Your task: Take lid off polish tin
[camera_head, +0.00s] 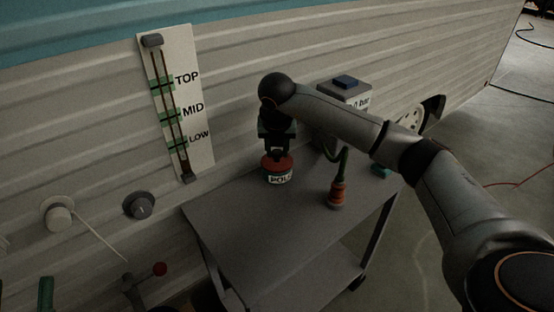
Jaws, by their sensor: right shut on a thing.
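The polish tin (280,178) stands on the grey cart top near its back left, by the camper wall. It has a pale label with dark letters, partly readable as "POL". Its red lid (276,162) sits on top of the tin, and I see no clear gap between them. My right gripper (276,152) points down from above and is shut on the red lid. The fingers hide part of the lid's top. My left gripper is not in view.
The cart top (290,225) is clear in front of the tin. An orange fitting (338,194) with a green hose stands to the right. A slider board (176,105) and knobs (139,205) are on the wall.

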